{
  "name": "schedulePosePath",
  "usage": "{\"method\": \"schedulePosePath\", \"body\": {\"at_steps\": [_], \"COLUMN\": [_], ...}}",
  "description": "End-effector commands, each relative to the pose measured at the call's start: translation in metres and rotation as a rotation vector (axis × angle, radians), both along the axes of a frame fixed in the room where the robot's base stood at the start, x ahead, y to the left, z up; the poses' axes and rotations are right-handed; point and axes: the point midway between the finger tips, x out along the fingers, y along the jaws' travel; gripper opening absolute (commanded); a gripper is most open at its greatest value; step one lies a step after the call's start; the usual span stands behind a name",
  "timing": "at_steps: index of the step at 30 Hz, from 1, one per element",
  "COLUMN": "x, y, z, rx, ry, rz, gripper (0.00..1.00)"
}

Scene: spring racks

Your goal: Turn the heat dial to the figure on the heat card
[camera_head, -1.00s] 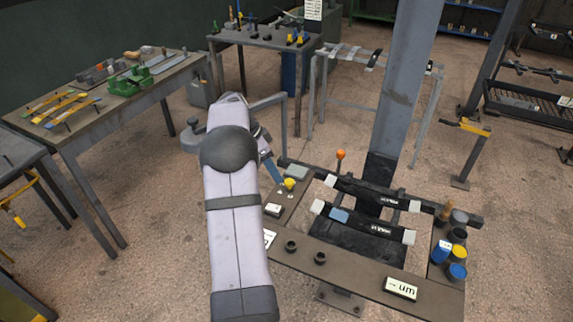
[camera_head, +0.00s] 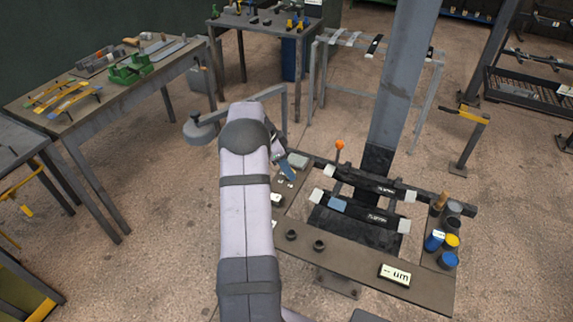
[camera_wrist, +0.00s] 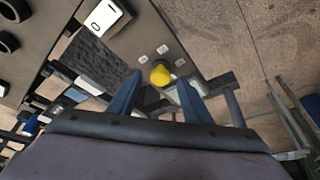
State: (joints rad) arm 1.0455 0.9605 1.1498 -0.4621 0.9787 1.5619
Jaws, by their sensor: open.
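The heat dial (camera_wrist: 161,75) is a yellow knob on the bench plate, with small white figure tags around it, too small to read. My gripper (camera_wrist: 160,79) is open, its two blue fingers on either side of the dial in the wrist view. I cannot tell whether they touch it or hover above. In the head view my gripper (camera_head: 287,172) is over the bench's left end and hides the dial. A white card (camera_wrist: 104,15) with a dark mark lies near the dial and may be the heat card. It also shows in the head view (camera_head: 277,199), partly behind my arm.
Two dark bars with white end blocks (camera_head: 365,212) lie across the bench middle. An orange-topped lever (camera_head: 340,146) stands behind them. Blue and yellow pots (camera_head: 447,258) stand at the right end. Black rings (camera_head: 318,245) and an "um" display (camera_head: 395,275) are in front. A grey post (camera_head: 405,90) rises behind.

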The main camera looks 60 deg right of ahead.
Motion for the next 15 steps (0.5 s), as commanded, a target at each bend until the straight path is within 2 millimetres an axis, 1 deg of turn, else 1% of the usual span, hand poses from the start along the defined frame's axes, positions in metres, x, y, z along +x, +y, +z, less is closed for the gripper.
{"method": "schedulePosePath", "body": {"at_steps": [4, 11, 14, 15], "x": [-0.0013, -0.0013, -0.0013, -0.0012], "y": [-0.0016, -0.0018, -0.0017, -0.0016], "z": [-0.0049, -0.0056, -0.0055, -0.0054], "rx": [-0.001, -0.001, -0.001, -0.001], "ry": [-0.001, -0.001, -0.001, -0.001], "rz": [0.000, 0.001, 0.000, 0.000], "gripper": [0.45, 0.45, 0.23, 0.14]}}
